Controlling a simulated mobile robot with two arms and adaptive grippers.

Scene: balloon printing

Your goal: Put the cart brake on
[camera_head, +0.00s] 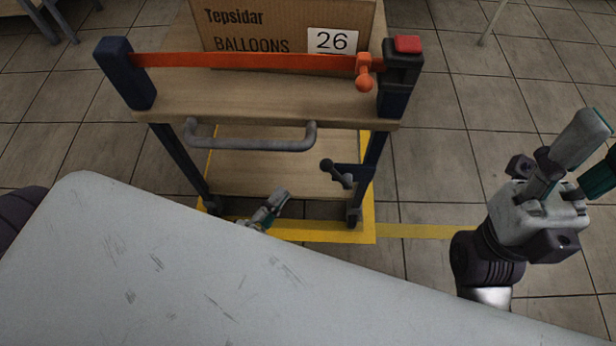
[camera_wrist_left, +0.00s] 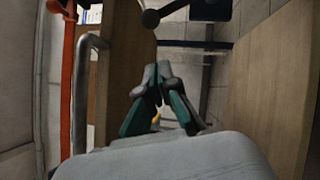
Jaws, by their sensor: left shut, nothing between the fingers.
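The cart stands ahead of me with wooden shelves (camera_head: 262,175), dark posts and a grey push handle (camera_head: 250,142). A dark lever with a ball end (camera_head: 337,174) is on its right side, below the handle; I cannot tell its brake position. The lever's ball also shows at the top of the left wrist view (camera_wrist_left: 151,19). My left gripper (camera_head: 279,198) is below and left of the lever, apart from it, partly hidden by the pale surface. Its fingers are shut and empty in the left wrist view (camera_wrist_left: 158,75). My right gripper (camera_head: 598,150) is at the far right, away from the cart.
A pale scratched surface (camera_head: 150,265) fills the lower left. The cart carries a balloon box (camera_head: 265,25) behind an orange strap (camera_head: 240,62), with a red button (camera_head: 407,44) at the right post. Yellow floor tape (camera_head: 425,231) surrounds the cart. The floor to the right is clear.

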